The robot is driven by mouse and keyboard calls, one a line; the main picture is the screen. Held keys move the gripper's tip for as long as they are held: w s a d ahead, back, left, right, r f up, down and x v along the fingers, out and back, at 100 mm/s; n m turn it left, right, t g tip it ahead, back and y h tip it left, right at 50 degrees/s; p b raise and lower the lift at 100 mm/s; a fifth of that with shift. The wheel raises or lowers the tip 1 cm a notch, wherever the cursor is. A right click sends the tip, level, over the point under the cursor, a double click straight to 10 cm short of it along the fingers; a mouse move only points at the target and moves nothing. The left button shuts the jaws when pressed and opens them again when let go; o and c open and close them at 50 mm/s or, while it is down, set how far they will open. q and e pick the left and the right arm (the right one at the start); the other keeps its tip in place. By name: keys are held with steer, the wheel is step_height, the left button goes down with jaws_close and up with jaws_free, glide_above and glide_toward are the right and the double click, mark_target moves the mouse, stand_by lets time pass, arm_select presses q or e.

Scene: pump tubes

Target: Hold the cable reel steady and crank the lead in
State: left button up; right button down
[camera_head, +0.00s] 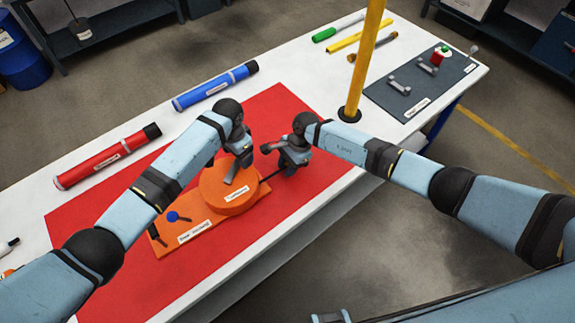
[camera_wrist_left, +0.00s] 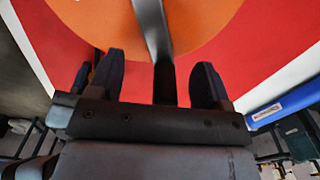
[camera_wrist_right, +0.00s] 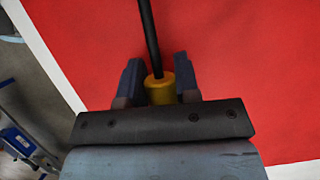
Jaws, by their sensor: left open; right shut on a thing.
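The cable reel is an orange drum (camera_head: 222,203) on an orange base plate (camera_head: 215,222), lying on a red mat. A grey crank arm (camera_wrist_left: 152,25) crosses the drum's face, and a dark handle (camera_wrist_left: 165,84) at its end stands between my left fingers. My left gripper (camera_head: 240,160) is open around that handle. Whether a finger touches it I cannot tell. My right gripper (camera_head: 285,165) is shut on the yellow end piece (camera_wrist_right: 160,89) of the black lead (camera_wrist_right: 149,35), right of the reel. The lead runs from there toward the reel.
The red mat (camera_head: 285,115) lies on a white table (camera_head: 330,90). A blue tube (camera_head: 215,86) and a red tube (camera_head: 105,158) lie behind. A yellow post (camera_head: 363,60) stands right of my right wrist. A dark panel (camera_head: 415,100) lies at the far right.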

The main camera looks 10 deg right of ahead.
arm_select(q)
steer(key=shift+r, duration=3.25)
steer(key=shift+c, duration=0.8)
steer(key=m, duration=0.4)
steer(key=shift+w+r, duration=0.2)
steer(key=shift+r, duration=0.2)
steer(key=m, duration=0.5)
steer(key=shift+w+d+r, duration=0.1)
steer(key=shift+w+r, duration=0.05)
steer(key=shift+r, duration=0.2)
steer(key=m, duration=0.4)
steer(key=shift+w+d+r, duration=0.1)
steer(key=shift+w+r, duration=0.05)
steer(key=shift+r, duration=0.2)
steer(key=m, duration=0.5)
steer(key=shift+w+r, duration=0.1)
steer(key=shift+r, duration=0.25)
steer(key=shift+d+f, duration=0.1)
steer(key=shift+f, duration=4.85)
